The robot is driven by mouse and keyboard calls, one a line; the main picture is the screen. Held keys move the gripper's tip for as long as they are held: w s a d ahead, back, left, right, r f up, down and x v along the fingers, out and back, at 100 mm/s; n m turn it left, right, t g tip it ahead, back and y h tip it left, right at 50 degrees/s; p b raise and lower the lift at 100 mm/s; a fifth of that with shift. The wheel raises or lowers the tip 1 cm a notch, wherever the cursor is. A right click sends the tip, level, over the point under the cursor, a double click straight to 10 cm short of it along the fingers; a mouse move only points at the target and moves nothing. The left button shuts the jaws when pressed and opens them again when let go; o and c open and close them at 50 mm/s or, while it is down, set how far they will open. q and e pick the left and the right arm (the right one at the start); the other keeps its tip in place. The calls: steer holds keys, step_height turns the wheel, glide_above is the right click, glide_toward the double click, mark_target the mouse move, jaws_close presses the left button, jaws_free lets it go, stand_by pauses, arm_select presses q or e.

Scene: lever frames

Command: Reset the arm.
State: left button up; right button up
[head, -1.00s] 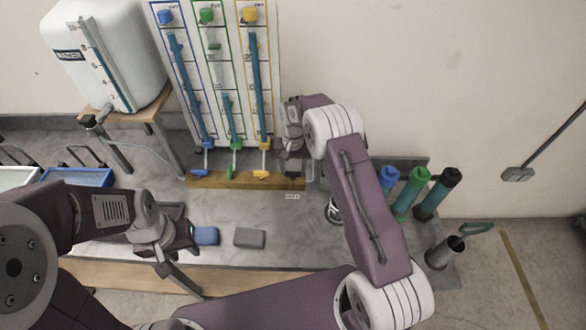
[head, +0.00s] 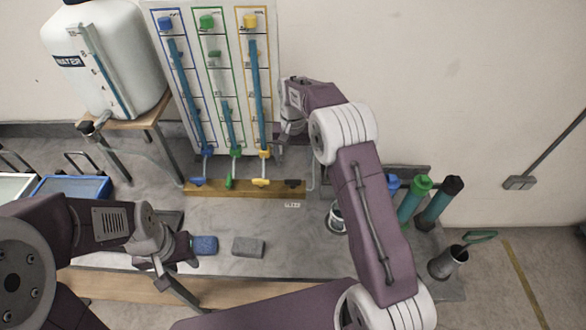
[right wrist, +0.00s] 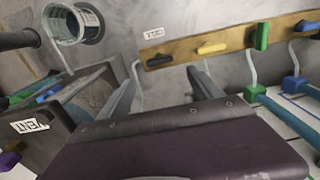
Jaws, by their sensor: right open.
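A wooden rail (head: 215,189) under the gauge board carries small levers. The blue lever (head: 197,182) and yellow lever (head: 260,182) lie crosswise; the green lever (head: 228,182) points along its tube. A dark lever (head: 290,183) sits at the rail's right end; it also shows in the right wrist view (right wrist: 158,60). My right gripper (right wrist: 160,77) is open and empty, its fingers pointing towards the rail and apart from the levers. In the head view it is by the board's lower right, tips partly hidden. My left gripper (head: 180,248) is low by a blue sponge (head: 205,244); its jaw gap is unclear.
A white water tank (head: 110,60) stands on a wooden stand at left. A grey block (head: 248,247) lies on the bench. Blue, green (head: 412,200) and black cylinders and a metal cup (head: 448,262) stand at right. My right arm crosses the bench.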

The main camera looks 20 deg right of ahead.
steer(key=shift+r, duration=0.2)
stand_by(0.3)
steer(key=s+d+r, duration=0.2)
steer(key=s+r, duration=0.5)
steer(key=s, duration=0.2)
steer(key=s+f+n, duration=0.1)
steer(key=s+f, duration=0.3)
steer(key=s, duration=0.4)
steer(key=s+f+n+t, duration=0.1)
steer(key=s+f, duration=0.3)
steer(key=s, duration=0.4)
steer(key=shift+n, duration=0.6)
steer(key=shift+s+d, duration=0.1)
stand_by(1.0)
